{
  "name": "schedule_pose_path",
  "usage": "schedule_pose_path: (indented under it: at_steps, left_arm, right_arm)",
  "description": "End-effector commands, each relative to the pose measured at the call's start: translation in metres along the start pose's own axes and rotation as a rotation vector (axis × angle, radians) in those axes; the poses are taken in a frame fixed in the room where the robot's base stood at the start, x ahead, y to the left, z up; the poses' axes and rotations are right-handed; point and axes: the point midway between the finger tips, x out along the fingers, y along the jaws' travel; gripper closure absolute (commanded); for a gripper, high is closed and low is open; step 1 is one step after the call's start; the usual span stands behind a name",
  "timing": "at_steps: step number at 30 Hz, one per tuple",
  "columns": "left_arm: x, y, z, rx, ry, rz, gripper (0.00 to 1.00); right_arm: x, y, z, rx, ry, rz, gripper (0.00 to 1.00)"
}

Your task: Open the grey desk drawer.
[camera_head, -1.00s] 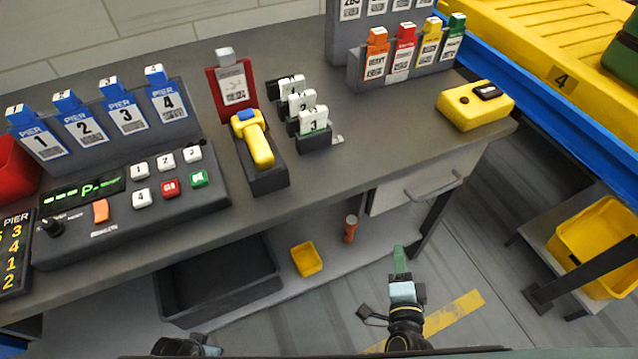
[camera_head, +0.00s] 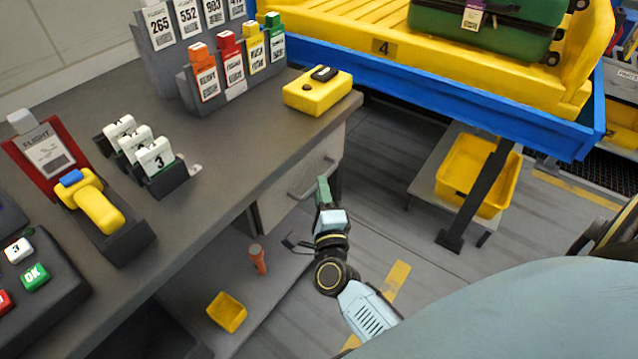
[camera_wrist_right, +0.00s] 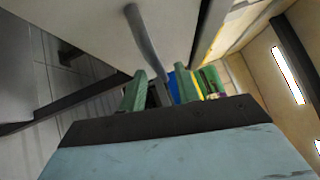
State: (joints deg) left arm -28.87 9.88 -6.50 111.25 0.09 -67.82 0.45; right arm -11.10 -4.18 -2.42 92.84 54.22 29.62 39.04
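The grey desk drawer (camera_head: 275,205) is under the right end of the desk, and its front looks shut. Its bar handle (camera_head: 312,180) faces the aisle. My right gripper (camera_head: 322,188) is at the handle, its green fingers overlapping the handle's right end in the head view. In the right wrist view the two green fingers (camera_wrist_right: 160,90) stand apart, and the handle (camera_wrist_right: 146,40) runs down toward the gap between them. I cannot tell whether the handle lies fully between the fingers. My left gripper is not in view.
A yellow box (camera_head: 318,95) sits on the desk corner above the drawer. The blue-edged conveyor (camera_head: 450,85) stands to the right; floor between is clear.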

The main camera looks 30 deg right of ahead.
Motion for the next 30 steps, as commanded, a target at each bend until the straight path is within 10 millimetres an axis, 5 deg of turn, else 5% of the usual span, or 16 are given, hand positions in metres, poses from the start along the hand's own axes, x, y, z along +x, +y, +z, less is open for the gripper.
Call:
schedule_pose_path:
  at_steps: [6, 17, 24, 30]
  left_arm:
    - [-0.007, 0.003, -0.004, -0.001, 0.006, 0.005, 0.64]
    - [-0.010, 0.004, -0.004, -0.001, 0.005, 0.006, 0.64]
    - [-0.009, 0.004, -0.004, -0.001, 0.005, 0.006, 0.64]
    - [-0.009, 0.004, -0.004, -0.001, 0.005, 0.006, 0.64]
  right_arm:
    - [0.026, 0.001, 0.000, -0.001, 0.000, -0.001, 0.68]
    - [0.031, 0.000, 0.000, -0.002, 0.000, 0.001, 0.68]
    - [0.030, 0.000, 0.000, -0.001, 0.000, 0.001, 0.98]
    - [0.030, 0.000, 0.000, -0.001, 0.000, 0.001, 1.00]
